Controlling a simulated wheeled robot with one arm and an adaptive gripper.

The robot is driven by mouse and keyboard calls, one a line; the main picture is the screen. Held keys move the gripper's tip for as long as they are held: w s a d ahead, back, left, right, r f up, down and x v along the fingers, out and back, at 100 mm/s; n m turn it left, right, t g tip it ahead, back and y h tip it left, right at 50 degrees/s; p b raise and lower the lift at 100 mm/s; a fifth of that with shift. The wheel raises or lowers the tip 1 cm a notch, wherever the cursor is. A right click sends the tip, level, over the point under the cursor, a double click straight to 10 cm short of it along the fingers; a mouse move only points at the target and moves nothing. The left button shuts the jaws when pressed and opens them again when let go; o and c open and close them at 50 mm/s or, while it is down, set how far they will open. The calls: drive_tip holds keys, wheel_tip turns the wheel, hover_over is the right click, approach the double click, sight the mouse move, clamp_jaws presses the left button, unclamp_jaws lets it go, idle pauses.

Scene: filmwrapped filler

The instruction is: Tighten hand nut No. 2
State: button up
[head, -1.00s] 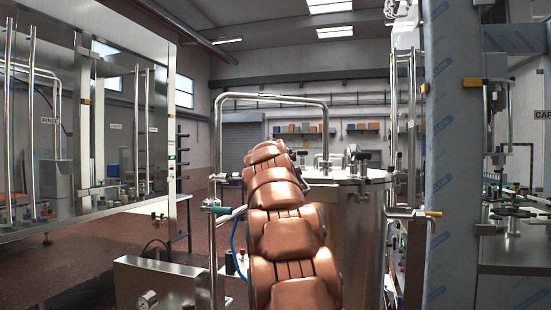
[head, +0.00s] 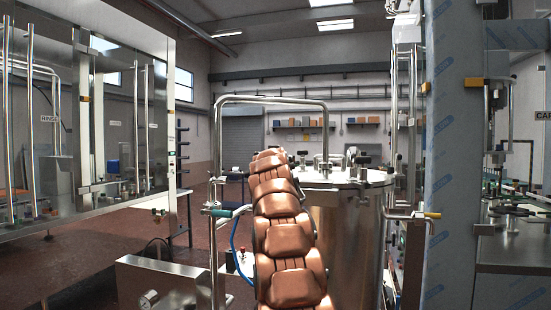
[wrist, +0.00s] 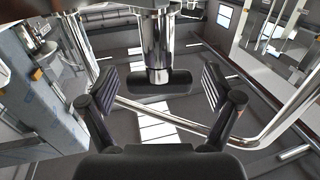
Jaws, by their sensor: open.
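A steel tank (head: 338,225) with a round lid (head: 345,181) stands right of my copper arm in the head view. My gripper (wrist: 162,88) is open, one pad on each side of the knob, with visible gaps. In the head view my arm hides the gripper.
A bent steel pipe frame (head: 270,98) rises behind and left of the tank. A film-wrapped column (head: 453,170) stands close on the right. A glazed steel machine (head: 120,190) fills the left. A valve handle (head: 432,215) sticks out beside the tank.

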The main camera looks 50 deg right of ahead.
drive_tip(key=shift+c, duration=0.2)
drive_tip(key=c, duration=1.1)
drive_tip(key=shift+b, duration=0.3)
drive_tip(key=shift+w+r, duration=0.1)
drive_tip(key=shift+r, duration=0.05)
drive_tip(key=shift+w+g+h+b, duration=0.1)
drive_tip(key=shift+g+h+b, duration=0.2)
drive_tip(key=shift+g, duration=0.1)
